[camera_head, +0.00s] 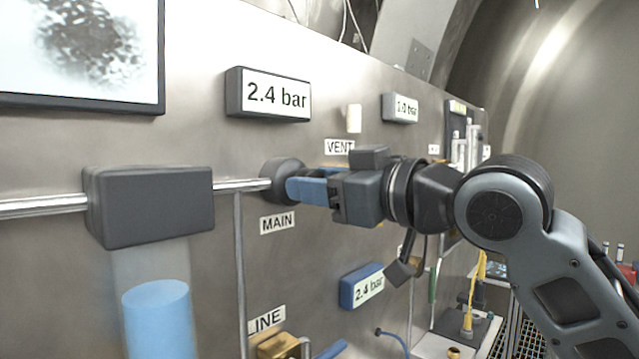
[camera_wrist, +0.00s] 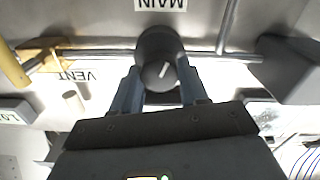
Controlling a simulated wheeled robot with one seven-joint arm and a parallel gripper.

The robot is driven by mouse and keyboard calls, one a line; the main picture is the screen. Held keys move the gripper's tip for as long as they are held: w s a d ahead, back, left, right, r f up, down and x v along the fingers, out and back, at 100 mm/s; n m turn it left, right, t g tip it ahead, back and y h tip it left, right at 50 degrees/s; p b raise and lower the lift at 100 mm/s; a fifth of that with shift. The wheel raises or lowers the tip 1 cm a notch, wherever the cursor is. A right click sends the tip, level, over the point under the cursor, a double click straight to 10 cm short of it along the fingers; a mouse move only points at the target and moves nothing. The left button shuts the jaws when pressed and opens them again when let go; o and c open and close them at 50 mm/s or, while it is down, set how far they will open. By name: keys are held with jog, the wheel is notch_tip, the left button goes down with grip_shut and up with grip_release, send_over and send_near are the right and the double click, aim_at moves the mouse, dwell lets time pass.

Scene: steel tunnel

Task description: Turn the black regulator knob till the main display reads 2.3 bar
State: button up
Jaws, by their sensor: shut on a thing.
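The black regulator knob (camera_head: 283,181) sits on the steel panel above the MAIN label (camera_head: 277,222). My gripper (camera_head: 300,188) reaches it from the right, its blue fingers shut on the knob. In the wrist view the knob (camera_wrist: 160,62) lies between the fingertips of my gripper (camera_wrist: 160,88), and a white mark shows on its face. The main display (camera_head: 278,95), above the knob, reads 2.4 bar.
A blue-framed display (camera_head: 361,287) lower down also reads 2.4 bar. A smaller display (camera_head: 400,108) at upper right is hard to read. A dark block (camera_head: 150,205) on the pipe stands left of the knob, above a blue cylinder (camera_head: 158,318). The VENT label (camera_head: 339,147) is close above my gripper.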

jog(key=shift+n+b, duration=0.6)
jog(key=shift+b, duration=0.15)
jog(key=o, duration=1.1)
jog(key=shift+c, duration=0.2)
jog(key=b+v, duration=0.2)
jog(key=v, duration=0.5)
jog(key=shift+s+d, duration=0.25)
jog(key=shift+d, duration=0.1)
jog(key=shift+f, duration=0.1)
